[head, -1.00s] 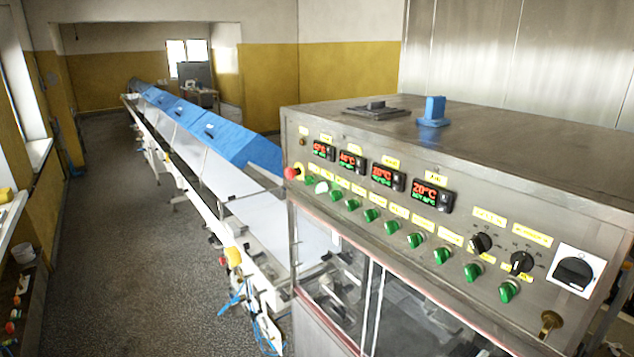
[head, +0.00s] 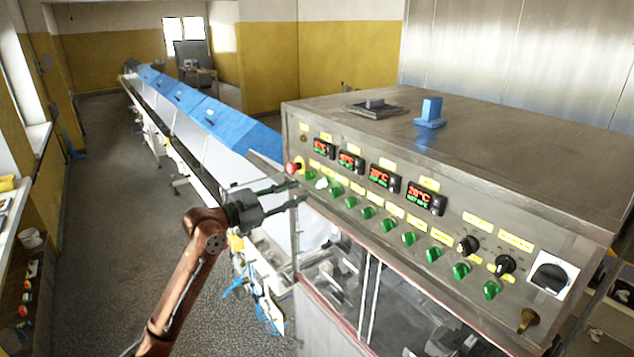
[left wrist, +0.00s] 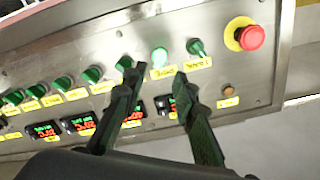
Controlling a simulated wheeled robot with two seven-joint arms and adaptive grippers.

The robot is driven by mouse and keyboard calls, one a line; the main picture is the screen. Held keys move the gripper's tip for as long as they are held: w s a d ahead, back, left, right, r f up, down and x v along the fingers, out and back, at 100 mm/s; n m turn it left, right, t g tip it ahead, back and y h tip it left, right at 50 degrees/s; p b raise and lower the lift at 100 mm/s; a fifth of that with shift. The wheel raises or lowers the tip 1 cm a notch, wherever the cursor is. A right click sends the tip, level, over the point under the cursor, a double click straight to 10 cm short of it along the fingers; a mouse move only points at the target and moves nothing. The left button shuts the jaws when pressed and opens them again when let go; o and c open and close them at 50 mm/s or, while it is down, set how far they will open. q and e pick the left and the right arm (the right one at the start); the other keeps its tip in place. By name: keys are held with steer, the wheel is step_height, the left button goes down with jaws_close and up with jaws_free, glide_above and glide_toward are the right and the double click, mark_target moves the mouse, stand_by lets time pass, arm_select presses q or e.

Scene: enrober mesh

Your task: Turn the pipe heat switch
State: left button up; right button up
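A row of green switches (head: 368,212) runs along the steel control panel (head: 470,195). The label lettering is too small to read, so I cannot tell which one is the pipe heat switch. My left gripper (head: 301,192) is at the panel's left end, near the first switches. In the left wrist view its two fingers (left wrist: 159,70) are apart and empty. A pale round button (left wrist: 159,57) shows between the fingertips, with a green switch (left wrist: 126,64) by the left finger and another green switch (left wrist: 196,47) by the right one. Contact cannot be told. My right gripper is not in view.
A red emergency button (head: 293,168) sits at the panel's left end, close to the gripper. Temperature displays (head: 384,178) are above the switches and black knobs (head: 468,245) are to the right. A long conveyor with blue covers (head: 225,125) runs behind.

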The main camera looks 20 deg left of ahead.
mark_target(318, 184)
arm_select(q)
steer(key=x, duration=0.2)
steer(key=p+x, duration=0.1)
steer(key=x, duration=0.1)
steer(key=p+x, duration=0.1)
steer(key=x, duration=0.2)
steer(key=shift+s+d+r, duration=0.1)
steer(key=shift+r, duration=0.15)
steer(key=shift+w+d+p, duration=0.2)
steer(key=shift+w+p, duration=0.1)
steer(key=shift+p, duration=0.05)
steer(key=shift+f, duration=0.15)
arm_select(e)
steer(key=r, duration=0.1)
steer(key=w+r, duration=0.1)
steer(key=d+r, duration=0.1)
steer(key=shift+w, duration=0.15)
arm_select(q)
steer(key=c, duration=0.4)
jaws_close()
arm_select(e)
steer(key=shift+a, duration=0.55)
